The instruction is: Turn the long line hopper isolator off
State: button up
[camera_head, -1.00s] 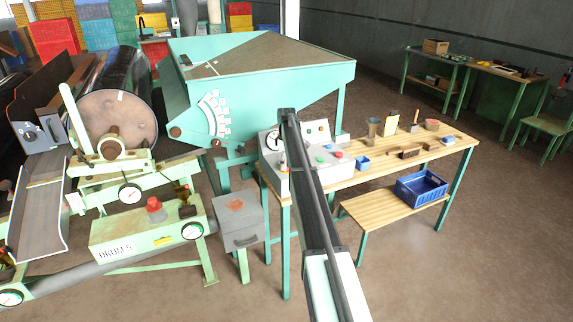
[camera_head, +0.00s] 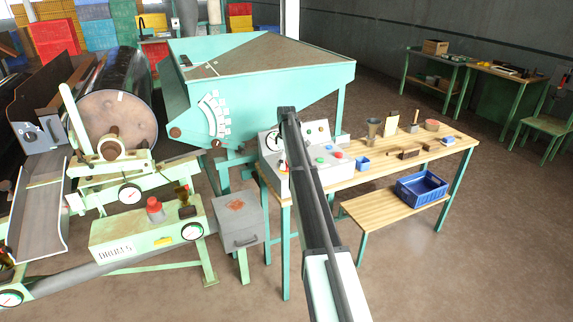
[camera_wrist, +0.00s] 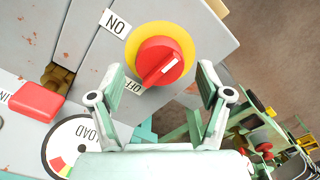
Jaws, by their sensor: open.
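A red rotary knob (camera_wrist: 160,62) on a round yellow plate sits on a grey panel in the wrist view, with an ON label (camera_wrist: 115,23) at its upper left and an OFF label (camera_wrist: 134,87) at its lower left. A white mark on the knob lies towards its right side. I cannot read a name tying it to the long line hopper. My gripper (camera_wrist: 160,74) is open, its two fingertips on either side of the knob's lower part in the picture; contact cannot be told. In the head view my arm partly covers the control box (camera_head: 311,180).
A red push button (camera_wrist: 36,100) and a LOAD dial (camera_wrist: 72,145) are close by on the left in the wrist view. The control box stands on a wooden bench (camera_head: 400,155) beside the turquoise hopper (camera_head: 255,85). A blue crate (camera_head: 421,188) sits on the lower shelf.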

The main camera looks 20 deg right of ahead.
notch_tip(320, 180, up, 11)
dwell(0.4)
dwell(0.4)
